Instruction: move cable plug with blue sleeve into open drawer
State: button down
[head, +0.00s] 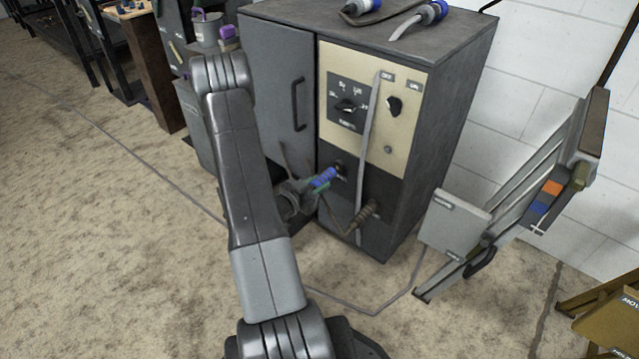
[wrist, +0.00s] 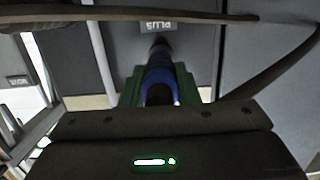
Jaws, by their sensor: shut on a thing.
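The cable plug with the blue sleeve (head: 324,178) is at the lower dark panel of the cabinet, its tip close to a socket. I cannot tell whether the tip is in the socket. My gripper (head: 308,189) is shut on the plug, beside the cabinet front. In the wrist view the blue sleeve (wrist: 160,74) lies between green finger pads, and its dark tip points toward a grey panel with a label. My gripper (wrist: 159,88) hides the rear of the plug there. I cannot pick out an open drawer for certain in either view.
The cabinet (head: 455,105) has knobs and a hanging grey cable on its front. A second, brown plug (head: 368,210) sits lower right. Blue-and-white connectors (head: 430,12) lie on top. A grey folding frame (head: 455,225) stands right; a labelled olive box (head: 608,325) is lower right. Left floor is open.

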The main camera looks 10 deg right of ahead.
jog(key=shift+v, duration=1.2)
jog(key=shift+f, duration=0.15)
jog(key=a+r+n+t+y, duration=0.6)
jog(key=a+r+n+y, duration=0.3)
jog(key=a+y, duration=0.35)
notch_tip(320, 180, up, 21)
jog(key=s+n+p, duration=0.1)
jog(key=p, duration=3.1)
jog(key=shift+s, duration=0.3)
